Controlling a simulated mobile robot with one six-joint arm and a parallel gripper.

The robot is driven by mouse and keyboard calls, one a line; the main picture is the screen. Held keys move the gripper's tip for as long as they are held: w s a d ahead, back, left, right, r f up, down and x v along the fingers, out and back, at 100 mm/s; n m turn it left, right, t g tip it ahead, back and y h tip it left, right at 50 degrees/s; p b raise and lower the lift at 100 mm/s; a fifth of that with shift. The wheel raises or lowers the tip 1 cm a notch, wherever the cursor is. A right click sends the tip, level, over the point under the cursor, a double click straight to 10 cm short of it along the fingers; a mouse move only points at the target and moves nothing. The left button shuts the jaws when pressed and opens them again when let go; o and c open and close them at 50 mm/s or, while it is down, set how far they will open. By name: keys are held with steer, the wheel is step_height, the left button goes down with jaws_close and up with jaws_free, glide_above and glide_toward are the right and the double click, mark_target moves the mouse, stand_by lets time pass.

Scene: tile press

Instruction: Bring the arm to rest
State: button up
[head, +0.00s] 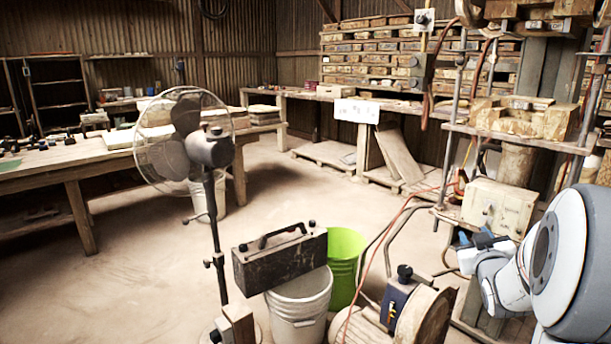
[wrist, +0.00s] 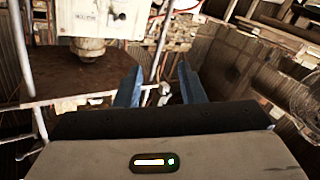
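My gripper (wrist: 162,82) shows in the wrist view with its two blue fingers apart and nothing held between them. In the head view my gripper (head: 466,241) is at the lower right, at the end of my white and grey arm. Its blue fingertips point left, near the front of the press stand. The gap between the fingers is not clear in the head view.
A cream control box (head: 498,207) is close behind my gripper; a pale box (wrist: 103,18) shows in the wrist view. Red hoses (head: 400,218) hang nearby. A fan (head: 207,150), white bucket (head: 300,308) and green bucket (head: 343,260) stand left. Open floor lies beyond.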

steer(key=s+a+r+m+g+y+p, duration=0.1)
steer(key=s+a+r+g+y+p, duration=0.1)
steer(key=s+a+r+g+p, duration=0.75)
steer(key=s+a+r+g+y+p, duration=0.1)
steer(key=s+a+r+g+p, duration=0.1)
steer(key=s+a+p, duration=0.4)
steer(key=s+a+r+g+y+p, duration=0.1)
steer(key=s+a+r+g+p, duration=0.1)
steer(key=s+a+p, duration=0.4)
steer(key=s+a+r, duration=0.1)
steer(key=s+a, duration=0.2)
steer(key=s, duration=0.3)
steer(key=shift+s+r+g+y, duration=0.2)
steer(key=shift+g+y, duration=0.1)
steer(key=shift+g, duration=0.05)
